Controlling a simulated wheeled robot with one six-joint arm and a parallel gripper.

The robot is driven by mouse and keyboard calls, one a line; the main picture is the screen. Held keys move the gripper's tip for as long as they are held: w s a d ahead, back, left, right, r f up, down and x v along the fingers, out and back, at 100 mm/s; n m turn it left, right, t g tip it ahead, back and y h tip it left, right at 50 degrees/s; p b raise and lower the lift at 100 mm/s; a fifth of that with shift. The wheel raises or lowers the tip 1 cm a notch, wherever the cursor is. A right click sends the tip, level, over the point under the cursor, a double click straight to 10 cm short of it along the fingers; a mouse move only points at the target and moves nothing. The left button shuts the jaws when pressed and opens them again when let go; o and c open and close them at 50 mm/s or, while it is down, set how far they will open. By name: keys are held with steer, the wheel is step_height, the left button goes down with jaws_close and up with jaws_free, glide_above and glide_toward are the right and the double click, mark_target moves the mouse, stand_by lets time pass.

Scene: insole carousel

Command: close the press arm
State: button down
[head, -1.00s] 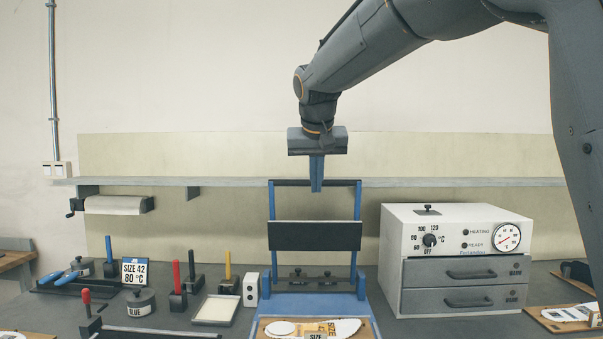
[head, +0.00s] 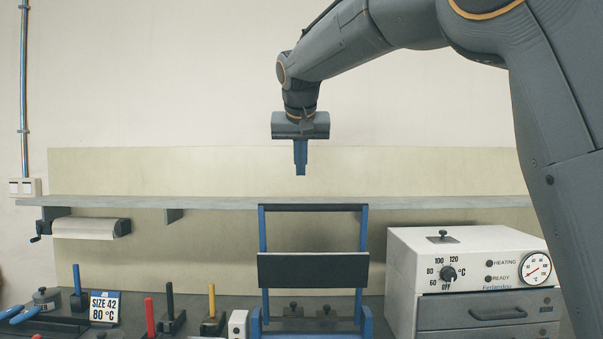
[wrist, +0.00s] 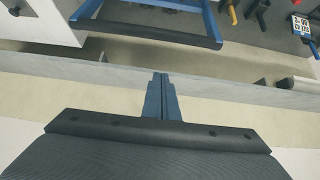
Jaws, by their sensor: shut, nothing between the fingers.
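The press arm is a blue frame with a dark top bar (head: 313,208) and a dark padded plate (head: 313,270) across it. It stands upright on the blue press base, which is cut off at the bottom of the head view. My gripper (head: 300,172) points down, shut and empty, above the top bar and apart from it. In the wrist view the shut fingers (wrist: 160,78) point toward the frame's dark bar (wrist: 145,32), with a gap between them.
A grey shelf (head: 200,201) runs along the wall behind the press. A white oven (head: 460,250) with drawers stands at the right. Several coloured-handled tools and a size sign (head: 104,307) stand at the left. A paper roll (head: 88,228) hangs under the shelf.

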steer(key=f+p, duration=0.1)
steer(key=f, duration=0.1)
steer(key=w+f+p, duration=0.1)
steer(key=f, duration=0.2)
steer(key=f+p, duration=0.2)
steer(key=shift+w+d+f, duration=0.1)
steer(key=shift+w+f, duration=0.3)
steer(key=shift+a, duration=0.2)
steer(key=shift+s+d+f, duration=0.1)
